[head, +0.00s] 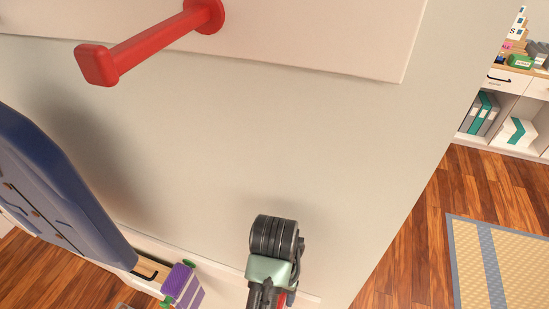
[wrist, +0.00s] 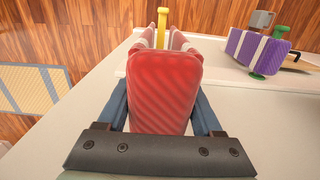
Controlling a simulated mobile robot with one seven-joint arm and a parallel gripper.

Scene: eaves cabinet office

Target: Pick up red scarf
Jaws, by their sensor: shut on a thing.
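The red scarf (wrist: 165,85) fills the middle of the wrist view as a thick, folded red bundle with red-and-white striped sides. My gripper (wrist: 162,112) is shut on it, with a finger along each side. A yellow peg (wrist: 161,28) shows just beyond the scarf; I cannot tell whether the scarf still touches it. In the head view my gripper (head: 270,285) is low near the wall, and only a sliver of red (head: 290,298) shows beside it; most of the scarf is hidden there.
A purple striped bundle (wrist: 258,50) hangs on a green peg nearby; it also shows in the head view (head: 184,286). A grey mug (wrist: 262,20) is behind it. A large red peg (head: 150,42) sticks out above. A dark blue object (head: 60,190) stands left.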

